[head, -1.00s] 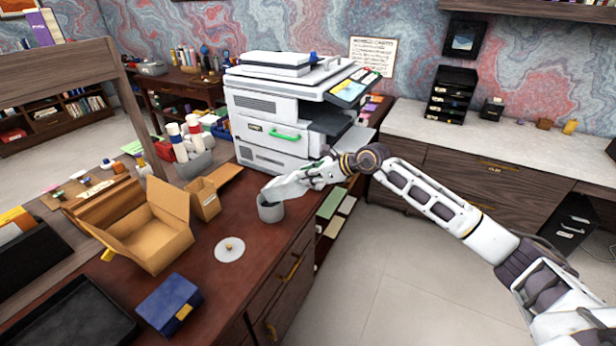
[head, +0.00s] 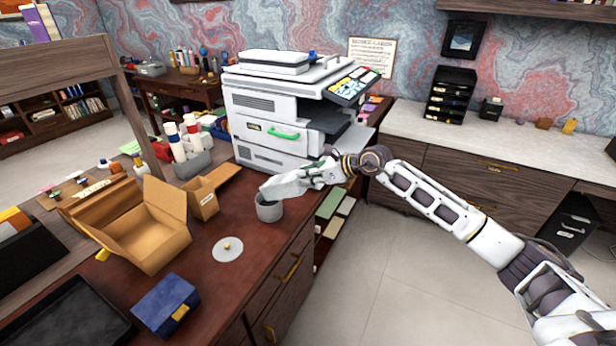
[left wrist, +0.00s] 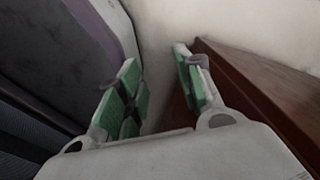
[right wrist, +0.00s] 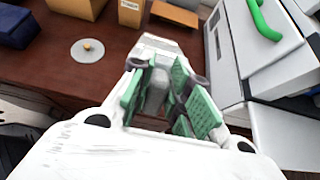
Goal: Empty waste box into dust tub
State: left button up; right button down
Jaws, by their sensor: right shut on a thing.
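The white waste box (head: 285,186) is in my right gripper (head: 326,172), tilted with its far end low over the dust tub. The dust tub (head: 270,210) is a small grey round tub standing upright near the desk's right edge. The box covers part of its mouth, so its inside is hidden. In the right wrist view, the green-padded fingers of my right gripper (right wrist: 160,95) are shut on a light grey part of the box (right wrist: 160,45). My left gripper (left wrist: 158,82) shows only in the left wrist view, open and empty beside a brown wooden edge.
A flat grey disc lid (head: 228,249) with a knob lies in front of the tub. An open cardboard box (head: 150,240), a small carton (head: 203,199) and a blue box (head: 167,304) stand left. A white printer (head: 270,125) stands close behind the tub.

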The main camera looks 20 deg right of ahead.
pick_arm(q)
jog(key=shift+w+a+f+b, duration=0.3)
jog(key=shift+a+f+b, duration=0.2)
jog(key=shift+b, duration=0.05)
jog(key=shift+w+a+f+b, duration=0.25)
jog(key=shift+a+f+b, duration=0.2)
jog(key=shift+b, duration=0.05)
pick_arm(e)
jog(key=shift+s+d+f+t+y, duration=0.15)
jog(key=shift+f+t+y, duration=0.1)
jog(key=shift+t+y, duration=0.05)
pick_arm(q)
jog(key=shift+w+d+f+b, duration=0.1)
jog(key=shift+w+d+b, duration=0.5)
jog(key=shift+w, duration=0.45)
pick_arm(e)
jog(key=shift+s+d+f, duration=0.1)
pick_arm(q)
jog(key=shift+w+d+t, duration=0.2)
jog(key=shift+w+t, duration=0.05)
jog(key=shift+t, duration=0.05)
jog(key=shift+w+d+b, duration=0.3)
jog(key=shift+w, duration=0.25)
